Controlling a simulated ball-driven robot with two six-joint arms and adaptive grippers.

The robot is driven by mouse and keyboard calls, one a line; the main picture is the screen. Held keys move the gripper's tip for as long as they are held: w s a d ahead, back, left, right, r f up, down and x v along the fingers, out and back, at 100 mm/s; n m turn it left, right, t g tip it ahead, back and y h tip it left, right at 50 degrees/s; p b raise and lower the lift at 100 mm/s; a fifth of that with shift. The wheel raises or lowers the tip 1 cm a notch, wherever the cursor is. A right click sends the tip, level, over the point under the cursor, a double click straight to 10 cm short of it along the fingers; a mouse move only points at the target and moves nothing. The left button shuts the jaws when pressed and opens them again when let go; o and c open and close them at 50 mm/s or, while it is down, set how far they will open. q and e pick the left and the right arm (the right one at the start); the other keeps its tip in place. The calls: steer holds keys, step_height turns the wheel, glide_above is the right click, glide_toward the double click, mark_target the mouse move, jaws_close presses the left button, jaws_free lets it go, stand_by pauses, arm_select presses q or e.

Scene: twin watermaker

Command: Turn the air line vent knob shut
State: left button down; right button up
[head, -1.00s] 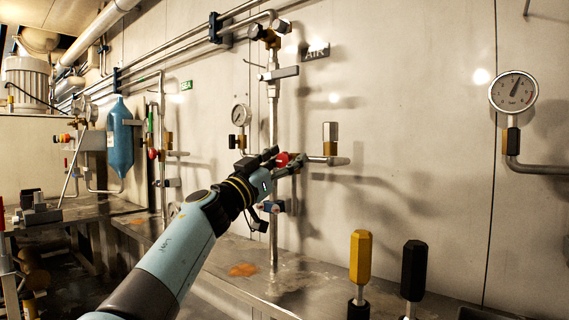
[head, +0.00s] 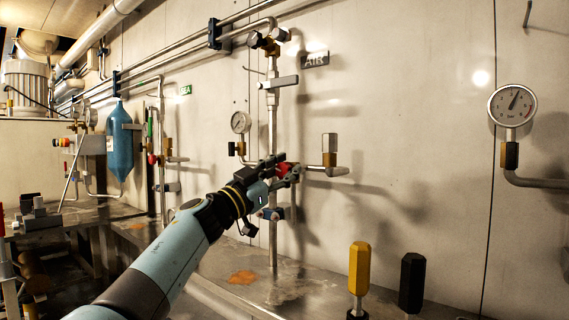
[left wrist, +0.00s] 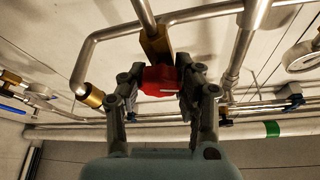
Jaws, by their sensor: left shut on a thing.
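The red vent knob (head: 284,169) sits on the air line below the AIR sign (head: 315,60). In the left wrist view the red knob (left wrist: 159,79) is between my fingertips, with a white mark lying nearly level on it and a brass body (left wrist: 155,44) behind it. My left gripper (head: 288,171) is shut on the knob, and its fingers hide part of it in the head view. In the left wrist view my left gripper (left wrist: 160,82) has one finger on each side of the knob. My right gripper is in neither view.
The vertical air pipe (head: 272,125) and a small gauge (head: 240,122) are close to my left gripper. A brass-fitted pipe stub (head: 329,158) stands just right of it. A yellow handle (head: 360,268) and a black handle (head: 412,282) stand at the front right.

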arm_select(q)
steer(key=shift+f, duration=0.15)
steer(key=c, duration=0.9)
jaws_free()
steer(key=v, duration=1.2)
